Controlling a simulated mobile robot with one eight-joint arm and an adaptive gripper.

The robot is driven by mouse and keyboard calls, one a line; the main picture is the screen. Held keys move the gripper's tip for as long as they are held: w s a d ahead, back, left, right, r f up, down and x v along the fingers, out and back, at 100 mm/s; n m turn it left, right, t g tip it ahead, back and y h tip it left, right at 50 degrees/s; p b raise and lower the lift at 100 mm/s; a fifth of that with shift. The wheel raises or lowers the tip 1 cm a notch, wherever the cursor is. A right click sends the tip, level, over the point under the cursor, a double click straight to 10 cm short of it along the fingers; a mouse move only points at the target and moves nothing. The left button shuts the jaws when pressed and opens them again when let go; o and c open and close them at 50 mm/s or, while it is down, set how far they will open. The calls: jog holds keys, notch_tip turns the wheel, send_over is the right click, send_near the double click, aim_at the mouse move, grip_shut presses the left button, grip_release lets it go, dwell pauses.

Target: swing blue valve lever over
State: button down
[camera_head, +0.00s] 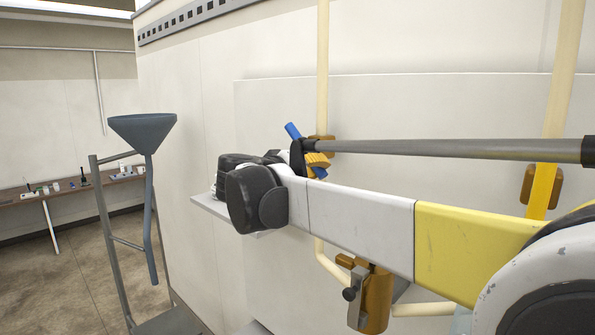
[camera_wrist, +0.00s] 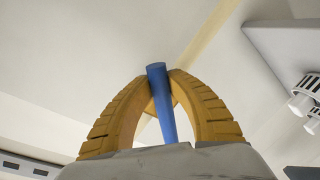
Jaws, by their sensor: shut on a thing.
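The blue valve lever (camera_head: 292,131) shows in the head view as a short bar slanting up to the left, in front of a cream vertical pipe (camera_head: 322,60). A second blue bit shows just below the yellow fingers. My gripper (camera_head: 317,159) is at the lever, with its fingers across the bar. In the wrist view the blue lever (camera_wrist: 165,105) stands between the two ribbed yellow fingers of my gripper (camera_wrist: 161,76), which close on it near its end. The valve body behind is mostly hidden by my arm and fingers.
A brass-coloured valve (camera_head: 376,300) sits on lower pipework, and a yellow lever (camera_head: 541,190) is on the right pipe. A grey funnel stand (camera_head: 143,130) is at left, with a long table (camera_head: 75,192) behind. A pale wall panel (camera_head: 440,110) backs the pipes.

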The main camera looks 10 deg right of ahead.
jog(key=n, duration=0.1)
jog(key=r+n, duration=0.1)
jog(key=s+n+g, duration=0.1)
jog(key=shift+d+r+n, duration=0.3)
jog(key=shift+r+n, duration=0.1)
jog(key=shift+r+n+g+h+p, duration=0.25)
jog(key=shift+r+n, duration=0.2)
jog(key=shift+n, duration=0.4)
jog(key=shift+r+n+g+h+p, duration=0.15)
jog(key=shift+r+n+g, duration=0.25)
jog(key=shift+n, duration=0.45)
jog(key=shift+d+r, duration=0.1)
jog(key=c, duration=1.3)
grip_release()
jog(key=shift+c, duration=0.2)
jog(key=shift+o, duration=0.5)
jog(key=shift+s, duration=0.1)
jog(key=v, duration=1.2)
